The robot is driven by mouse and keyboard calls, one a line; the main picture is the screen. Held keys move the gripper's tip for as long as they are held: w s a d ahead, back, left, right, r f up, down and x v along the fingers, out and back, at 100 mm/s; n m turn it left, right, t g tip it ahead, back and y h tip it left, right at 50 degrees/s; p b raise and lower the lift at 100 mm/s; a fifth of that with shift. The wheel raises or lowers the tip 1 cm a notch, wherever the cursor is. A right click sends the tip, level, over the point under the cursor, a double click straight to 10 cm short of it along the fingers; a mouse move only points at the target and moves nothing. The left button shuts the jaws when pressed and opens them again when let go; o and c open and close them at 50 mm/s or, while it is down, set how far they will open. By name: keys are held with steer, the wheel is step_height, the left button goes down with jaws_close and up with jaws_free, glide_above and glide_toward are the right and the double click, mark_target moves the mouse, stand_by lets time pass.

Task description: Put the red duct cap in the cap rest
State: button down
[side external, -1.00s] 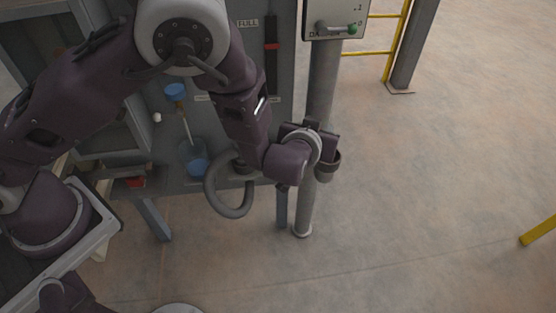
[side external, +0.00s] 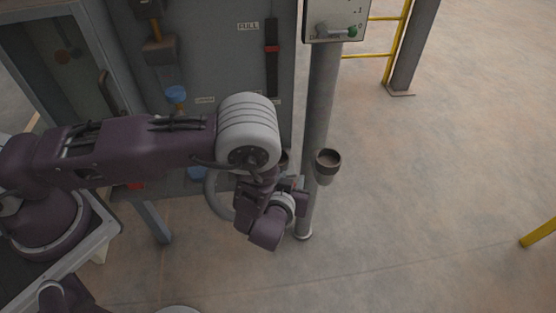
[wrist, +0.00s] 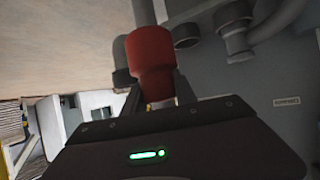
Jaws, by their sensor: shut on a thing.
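The red duct cap (wrist: 150,52) is in my gripper (wrist: 158,92), which is shut on it, in the wrist view. In the side view my gripper (side external: 296,184) is left of the grey post, below and left of a dark open cup (side external: 327,160) that looks like the cap rest. The cup is apart from my gripper, and its mouth faces up. Only a trace of red shows at the gripper in the side view; my wrist hides most of the cap. In the wrist view a dark cup-like shape (wrist: 121,77) is partly hidden behind the cap.
The grey post (side external: 320,110) stands close beside my gripper. A grey machine cabinet (side external: 215,60) and a curved grey hose (side external: 213,195) are behind my arm. An open round pipe mouth (wrist: 186,35) shows in the wrist view.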

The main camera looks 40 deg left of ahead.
steer(key=w+a, duration=1.3)
steer(key=a, duration=0.1)
steer(key=shift+w+d+f, duration=0.1)
steer(key=shift+w+f, duration=0.1)
steer(key=shift+f, duration=1.55)
steer(key=shift+w+f, duration=0.2)
steer(key=shift+f, duration=1.55)
steer(key=shift+f, duration=0.15)
steer(key=c, duration=1)
jaws_free()
